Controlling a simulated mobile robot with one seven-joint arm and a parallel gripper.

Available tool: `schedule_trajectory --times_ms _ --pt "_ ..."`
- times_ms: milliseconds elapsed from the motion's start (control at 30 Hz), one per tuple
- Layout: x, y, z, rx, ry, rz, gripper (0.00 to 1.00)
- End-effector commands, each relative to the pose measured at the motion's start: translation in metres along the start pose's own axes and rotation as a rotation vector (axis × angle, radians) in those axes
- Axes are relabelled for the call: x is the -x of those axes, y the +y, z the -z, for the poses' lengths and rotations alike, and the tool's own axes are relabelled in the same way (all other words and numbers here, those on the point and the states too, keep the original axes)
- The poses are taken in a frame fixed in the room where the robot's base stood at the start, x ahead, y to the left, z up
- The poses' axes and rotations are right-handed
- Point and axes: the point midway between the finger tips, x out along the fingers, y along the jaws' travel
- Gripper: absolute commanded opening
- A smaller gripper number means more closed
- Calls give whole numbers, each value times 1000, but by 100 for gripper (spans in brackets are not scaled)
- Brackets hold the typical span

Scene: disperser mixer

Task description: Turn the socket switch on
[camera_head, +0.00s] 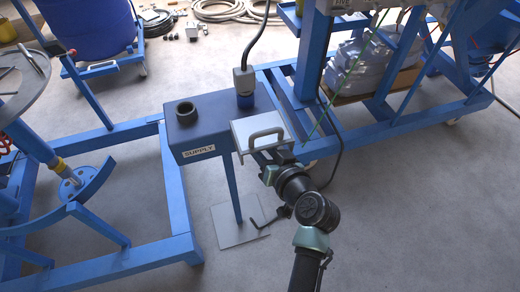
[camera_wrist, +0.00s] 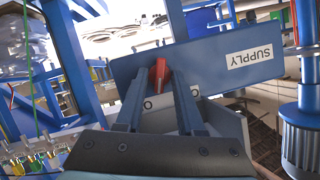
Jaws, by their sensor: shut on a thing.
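The red socket switch (camera_wrist: 159,74) shows in the wrist view, on a light grey housing with round "O" marks beside it. The housing joins the blue-grey supply box (camera_wrist: 209,68) with its white SUPPLY label. My gripper (camera_wrist: 157,86) has a blue finger on each side of the switch and is shut on it. In the head view, my gripper (camera_head: 268,156) reaches the front of the light grey housing (camera_head: 244,131) at the right of the supply box (camera_head: 185,128). The switch is hidden there.
Blue frames (camera_head: 178,195) stand at left and right. A thin post (camera_head: 231,190) carries the box.

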Motion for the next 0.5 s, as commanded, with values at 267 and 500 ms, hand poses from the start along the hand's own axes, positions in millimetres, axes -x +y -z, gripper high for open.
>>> schedule_trajectory --times_ms 267,500 --pt "-1 3 -2 -196 0 80 0" --pt "-1 3 -1 -298 0 124 0"
